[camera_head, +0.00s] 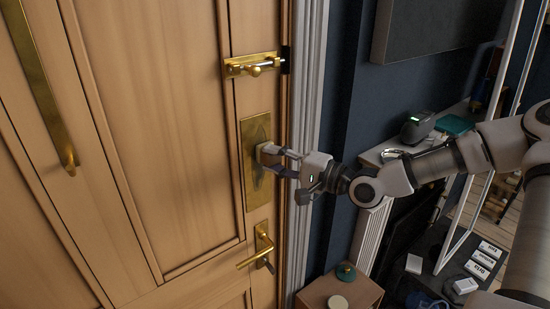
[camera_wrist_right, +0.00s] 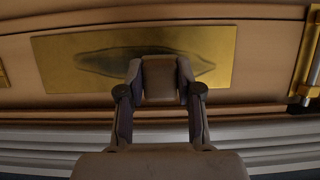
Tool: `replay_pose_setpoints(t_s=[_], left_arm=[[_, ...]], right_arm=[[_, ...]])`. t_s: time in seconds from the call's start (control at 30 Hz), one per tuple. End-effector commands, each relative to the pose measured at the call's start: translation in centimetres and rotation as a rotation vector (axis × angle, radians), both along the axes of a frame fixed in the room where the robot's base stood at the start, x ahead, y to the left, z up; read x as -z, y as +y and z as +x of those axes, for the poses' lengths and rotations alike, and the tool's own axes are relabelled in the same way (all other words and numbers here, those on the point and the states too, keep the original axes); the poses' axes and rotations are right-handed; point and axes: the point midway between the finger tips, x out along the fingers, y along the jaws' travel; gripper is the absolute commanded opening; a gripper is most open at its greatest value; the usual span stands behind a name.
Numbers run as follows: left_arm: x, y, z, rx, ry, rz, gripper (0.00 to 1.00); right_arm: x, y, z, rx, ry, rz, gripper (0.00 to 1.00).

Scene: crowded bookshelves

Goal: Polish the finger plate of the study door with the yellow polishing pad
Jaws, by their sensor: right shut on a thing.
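The brass finger plate (camera_head: 256,130) is fixed upright near the edge of the wooden study door (camera_head: 170,120). It also shows in the right wrist view (camera_wrist_right: 60,65), with a dull, darker patch across its middle. My right gripper (camera_head: 272,160) is shut on the polishing pad (camera_head: 268,153), a small block that looks tan in this light. In the right wrist view the pad (camera_wrist_right: 160,80) sits between the fingers in front of the plate, over the dull patch. It seems to touch the plate, but contact is not certain. My left gripper is not in view.
A brass bolt (camera_head: 254,66) sits above the plate and a lever handle (camera_head: 256,248) below it. A long brass pull (camera_head: 45,90) is at the left. A small wooden cabinet (camera_head: 338,290) with items on top stands below my right arm. A white-framed panel stands at the right.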

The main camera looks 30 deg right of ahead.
Motion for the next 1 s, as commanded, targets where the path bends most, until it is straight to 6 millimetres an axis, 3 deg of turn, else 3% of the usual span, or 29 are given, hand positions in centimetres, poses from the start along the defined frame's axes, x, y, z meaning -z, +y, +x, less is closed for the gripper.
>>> replay_pose_setpoints(t_s=[0.03, 1.0], left_arm=[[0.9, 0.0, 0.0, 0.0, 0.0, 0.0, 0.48], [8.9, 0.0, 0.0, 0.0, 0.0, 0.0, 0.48]], right_arm=[[1.0, 0.0, 0.0, 0.0, 0.0, 0.0, 0.07], [10.2, 0.0, 0.0, 0.0, 0.0, 0.0, 0.07]])
